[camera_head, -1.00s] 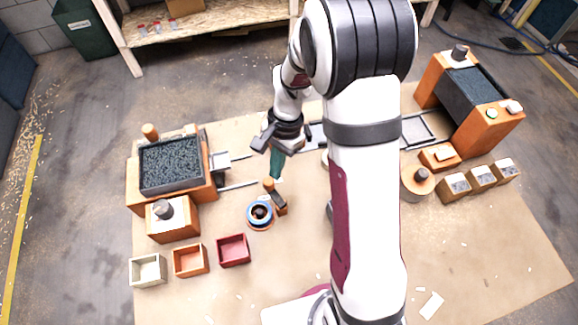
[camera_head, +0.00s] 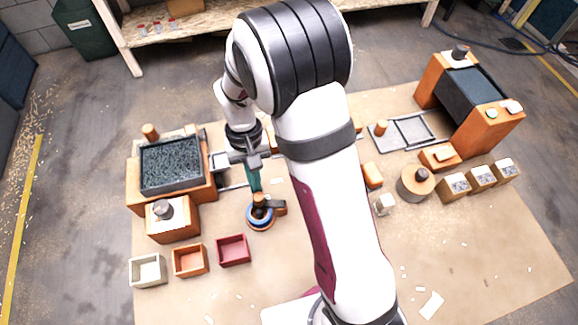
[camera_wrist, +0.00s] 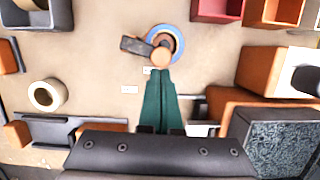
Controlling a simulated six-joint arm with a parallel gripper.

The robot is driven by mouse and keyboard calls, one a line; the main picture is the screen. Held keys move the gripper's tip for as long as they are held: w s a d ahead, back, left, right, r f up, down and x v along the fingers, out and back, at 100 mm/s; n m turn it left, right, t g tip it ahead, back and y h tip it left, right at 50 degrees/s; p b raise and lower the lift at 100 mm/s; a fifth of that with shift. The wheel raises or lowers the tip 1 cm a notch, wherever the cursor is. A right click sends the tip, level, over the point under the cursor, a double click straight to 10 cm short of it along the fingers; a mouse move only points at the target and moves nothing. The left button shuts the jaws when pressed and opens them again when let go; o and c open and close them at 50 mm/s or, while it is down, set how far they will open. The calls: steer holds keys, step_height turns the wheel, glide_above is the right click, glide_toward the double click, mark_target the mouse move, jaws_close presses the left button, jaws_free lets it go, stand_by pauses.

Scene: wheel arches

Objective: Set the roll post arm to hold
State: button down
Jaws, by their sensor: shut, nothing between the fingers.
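The roll post is a blue-rimmed roll (camera_head: 258,222) with a dark center, standing on the mat left of my arm. Its dark swing arm (camera_head: 270,207) reaches from an orange block on the right to an orange knob (camera_head: 260,199) that lies over the roll's far edge. The wrist view shows the knob (camera_wrist: 162,57) overlapping the blue ring (camera_wrist: 176,35), with the dark arm (camera_wrist: 136,45) to its left. My gripper (camera_head: 257,190) has its teal fingers closed together and empty. Its tips are right at the knob; whether they touch is unclear.
Three small open boxes, cream (camera_head: 148,270), orange (camera_head: 190,260) and red (camera_head: 233,250), stand left of the roll. An orange bin of dark granules (camera_head: 172,165) stands behind them. The mat in front of the roll is mostly clear.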

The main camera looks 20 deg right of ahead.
steer(key=shift+s, duration=0.1)
steer(key=shift+s+d, duration=0.35)
steer(key=shift+d, duration=0.3)
steer(key=w+r, duration=0.6)
steer(key=r, duration=0.3)
steer(key=shift+w+r, duration=0.2)
steer(key=shift+r, duration=0.2)
